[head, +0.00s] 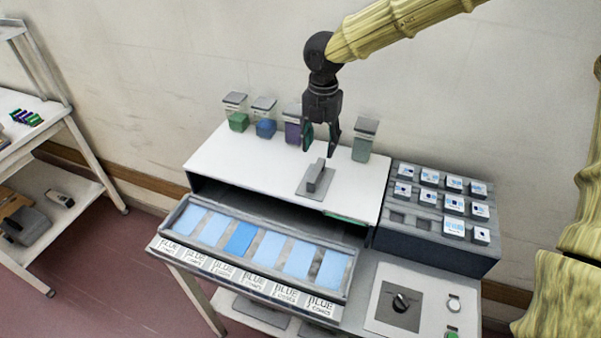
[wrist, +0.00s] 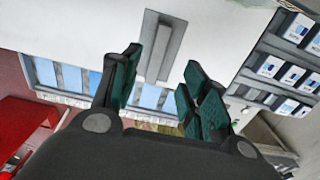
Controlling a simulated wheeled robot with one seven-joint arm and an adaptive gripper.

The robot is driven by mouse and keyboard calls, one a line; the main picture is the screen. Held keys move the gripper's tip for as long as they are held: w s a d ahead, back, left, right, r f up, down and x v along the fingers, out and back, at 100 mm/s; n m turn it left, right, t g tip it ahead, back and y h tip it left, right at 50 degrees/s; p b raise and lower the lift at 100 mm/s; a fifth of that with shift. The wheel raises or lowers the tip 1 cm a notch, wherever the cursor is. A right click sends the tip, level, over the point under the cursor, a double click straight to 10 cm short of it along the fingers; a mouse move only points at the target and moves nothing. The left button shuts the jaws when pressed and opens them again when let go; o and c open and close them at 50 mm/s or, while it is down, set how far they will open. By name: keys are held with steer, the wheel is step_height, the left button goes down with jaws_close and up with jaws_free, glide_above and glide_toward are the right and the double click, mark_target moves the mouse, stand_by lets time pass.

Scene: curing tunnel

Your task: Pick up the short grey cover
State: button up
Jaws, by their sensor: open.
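The short grey cover (head: 314,178) shows as a narrow raised grey block on a flat grey plate, on the white top of the cabinet. In the wrist view the grey block (wrist: 160,50) lies ahead of my fingers, a little left of centre between them. I cannot tell whether block and plate are one piece. My gripper (head: 320,143) hangs above and slightly behind the block, pointing down. Its green-padded fingers (wrist: 163,66) are open, with nothing between them, and apart from the block.
Several lidded jars, one with green contents (head: 238,122), stand along the back of the white top (head: 235,160); one pale green jar (head: 362,145) is close right of my gripper. A tray with blue panels (head: 240,238) sticks out in front. A rack of labelled blocks (head: 415,235) stands right.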

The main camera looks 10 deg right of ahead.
mark_target(317, 170)
steer(key=f, duration=0.3)
steer(key=shift+a+f+p, duration=0.2)
steer(key=shift+a+p, duration=0.05)
steer(key=shift+p, duration=0.15)
steer(key=shift+w+a+f, duration=0.1)
steer(key=shift+a+f, duration=0.1)
steer(key=shift+f, duration=0.3)
steer(key=shift+s+d+f+p, duration=0.15)
steer(key=shift+s+f+p, duration=0.15)
steer(key=shift+f+p, duration=0.25)
step_height(317, 170, down, 4)
steer(key=shift+r+p, duration=0.25)
steer(key=shift+p, duration=0.6)
steer(key=shift+s+f, duration=0.1)
steer(key=shift+f, duration=0.2)
jaws_close()
